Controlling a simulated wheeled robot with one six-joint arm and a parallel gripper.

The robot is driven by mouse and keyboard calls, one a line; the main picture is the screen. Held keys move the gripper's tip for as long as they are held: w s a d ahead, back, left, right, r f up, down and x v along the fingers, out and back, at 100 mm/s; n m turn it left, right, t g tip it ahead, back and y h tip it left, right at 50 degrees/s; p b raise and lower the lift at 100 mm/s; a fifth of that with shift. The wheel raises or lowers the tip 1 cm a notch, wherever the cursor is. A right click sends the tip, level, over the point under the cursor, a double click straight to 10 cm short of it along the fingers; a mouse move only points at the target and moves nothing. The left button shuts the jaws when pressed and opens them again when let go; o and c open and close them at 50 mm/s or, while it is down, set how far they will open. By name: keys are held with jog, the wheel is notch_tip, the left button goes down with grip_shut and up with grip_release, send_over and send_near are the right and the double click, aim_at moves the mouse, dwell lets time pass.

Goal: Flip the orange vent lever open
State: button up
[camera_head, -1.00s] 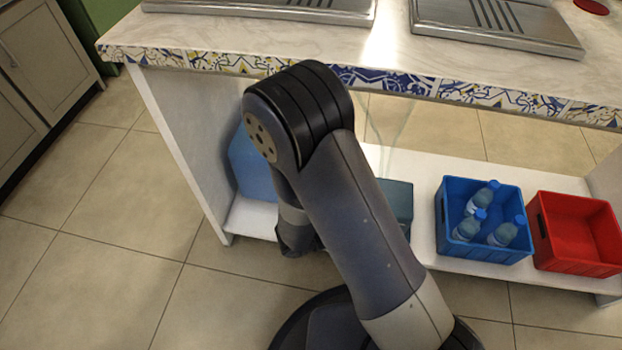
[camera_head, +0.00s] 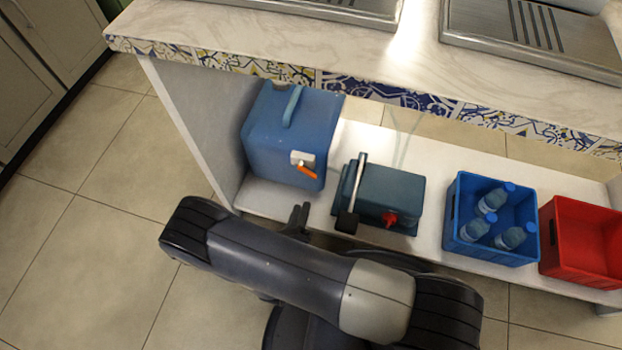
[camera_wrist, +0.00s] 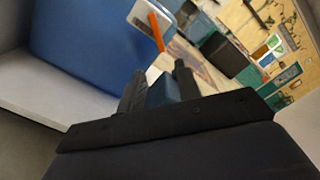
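The orange vent lever (camera_head: 307,171) sits on a pale plate on the front of a blue canister (camera_head: 280,140) under the counter. In the head view it slants down to the right from the plate. In the wrist view the orange lever (camera_wrist: 157,32) hangs from the plate, just ahead of my fingers. My gripper (camera_head: 298,217) is low in front of the canister, below the lever and apart from it. In the wrist view my gripper (camera_wrist: 160,83) has its two dark fingers spread with a gap between them, and nothing appears held.
Right of the canister stands a teal box (camera_head: 395,185) with a long lever and a red knob. A blue crate (camera_head: 455,215) with bottles and a red crate (camera_head: 580,245) stand farther right on the white shelf. The counter (camera_head: 230,25) overhangs above. Floor in front is clear.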

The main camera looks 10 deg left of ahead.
aim_at(312, 177)
jog(key=w, duration=0.3)
jog(key=w+b, duration=0.1)
jog(key=w, duration=0.2)
jog(key=w+d, duration=0.1)
jog(key=w, duration=0.2)
jog(key=shift+w+b, duration=0.35)
jog(key=shift+b, duration=0.05)
jog(key=shift+c, duration=0.5)
grip_shut()
